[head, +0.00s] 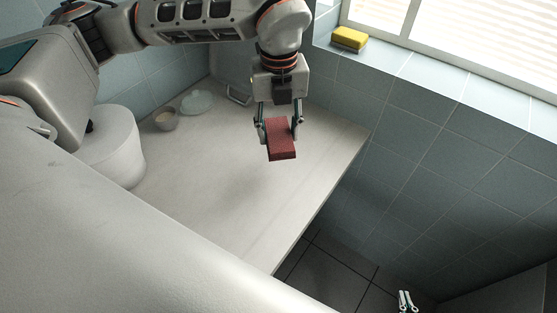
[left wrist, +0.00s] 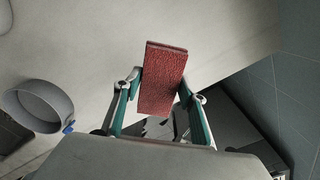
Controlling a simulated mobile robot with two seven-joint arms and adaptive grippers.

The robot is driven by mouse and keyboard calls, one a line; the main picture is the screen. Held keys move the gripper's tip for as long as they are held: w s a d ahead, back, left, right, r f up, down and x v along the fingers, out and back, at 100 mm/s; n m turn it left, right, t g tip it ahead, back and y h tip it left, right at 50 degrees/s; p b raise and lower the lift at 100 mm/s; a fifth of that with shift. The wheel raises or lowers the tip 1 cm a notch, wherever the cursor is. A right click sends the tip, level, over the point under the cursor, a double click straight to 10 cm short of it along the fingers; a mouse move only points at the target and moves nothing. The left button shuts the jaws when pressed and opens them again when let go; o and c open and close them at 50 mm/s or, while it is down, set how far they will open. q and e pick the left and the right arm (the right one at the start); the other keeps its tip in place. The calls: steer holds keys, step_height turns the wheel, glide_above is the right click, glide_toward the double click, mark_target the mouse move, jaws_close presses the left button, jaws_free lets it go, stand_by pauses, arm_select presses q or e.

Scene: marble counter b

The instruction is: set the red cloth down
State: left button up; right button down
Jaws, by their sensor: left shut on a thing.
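The red cloth (head: 282,140) looks like a folded, block-like rectangle with a rough surface. My left gripper (head: 279,127) is shut on it, with one finger at each long side. The cloth's far part sticks out beyond the fingertips. In the left wrist view the cloth (left wrist: 162,78) stands between the two fingers, slightly tilted. It is held over the pale counter (head: 225,190); the gap beneath it is hard to judge. My right gripper (head: 406,301) shows only as small fingertips at the bottom of the head view, away from the cloth.
A small bowl (head: 165,120) and a pale lidded dish (head: 197,102) stand at the counter's back left. A metal handle-like thing (head: 238,95) is near the back wall. A yellow sponge (head: 349,38) lies on the window ledge. The counter's middle is clear; its right edge drops to dark floor.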

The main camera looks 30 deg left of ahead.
mark_target(278, 169)
arm_select(q)
step_height(278, 169, down, 11)
steer(key=shift+r, duration=0.1)
stand_by(0.4)
steer(key=shift+f, duration=0.25)
steer(key=o, duration=0.9)
steer(key=shift+o, duration=0.4)
step_height(278, 169, up, 12)
steer(key=shift+r, duration=0.2)
